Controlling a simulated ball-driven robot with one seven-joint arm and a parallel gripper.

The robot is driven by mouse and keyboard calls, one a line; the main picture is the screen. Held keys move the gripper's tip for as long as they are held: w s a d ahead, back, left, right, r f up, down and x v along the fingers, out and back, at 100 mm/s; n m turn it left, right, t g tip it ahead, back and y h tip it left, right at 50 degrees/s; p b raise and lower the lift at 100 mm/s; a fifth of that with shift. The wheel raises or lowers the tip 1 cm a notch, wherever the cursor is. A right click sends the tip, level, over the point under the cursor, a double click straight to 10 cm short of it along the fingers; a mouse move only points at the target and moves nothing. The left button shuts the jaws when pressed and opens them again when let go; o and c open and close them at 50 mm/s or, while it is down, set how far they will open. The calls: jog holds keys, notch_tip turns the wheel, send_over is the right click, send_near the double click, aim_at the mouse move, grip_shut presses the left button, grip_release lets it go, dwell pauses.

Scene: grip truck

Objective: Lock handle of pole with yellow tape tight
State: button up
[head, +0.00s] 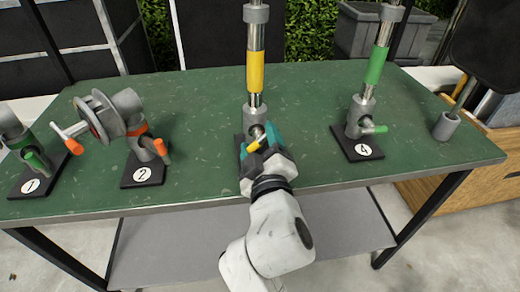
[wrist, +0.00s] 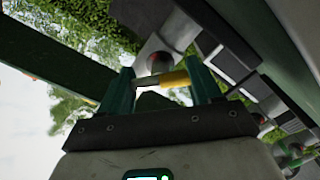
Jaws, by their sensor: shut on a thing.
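The pole with yellow tape (head: 255,72) stands upright in a grey holder on the green table. Its small handle has a yellow tip (head: 256,139) and sticks out toward me near the base. My gripper (head: 264,143), with teal fingers, is at this handle and shut on it. In the wrist view the yellow-tipped handle (wrist: 173,79) lies crosswise between the two fingers of my gripper (wrist: 160,88). The base plate under the pole is mostly hidden by my gripper. How tight the handle is cannot be seen.
The green table (head: 205,95) also bears a green-taped pole (head: 378,65) on plate 4 to the right. Holders with orange (head: 160,147) and green (head: 36,160) handles stand left on plates 2 and 1. A grey bin (head: 365,38) is behind the table.

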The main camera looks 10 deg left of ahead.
jog(key=m+b, duration=0.2)
jog(key=m, duration=0.1)
jog(key=f+m+b, duration=0.1)
jog(key=m, duration=0.2)
jog(key=shift+a+m+b, duration=0.1)
jog(key=shift+m+b, duration=0.2)
jog(key=shift+b, duration=0.05)
dwell(0.5)
jog(key=o, duration=0.7)
jog(key=shift+s, duration=0.1)
jog(key=o, duration=0.4)
jog(key=shift+r, duration=0.1)
jog(key=shift+c, duration=0.2)
jog(key=shift+r, duration=0.1)
jog(key=shift+s, duration=0.15)
jog(key=v, duration=1)
jog(key=shift+s+p, duration=0.2)
jog(key=shift+p, duration=0.1)
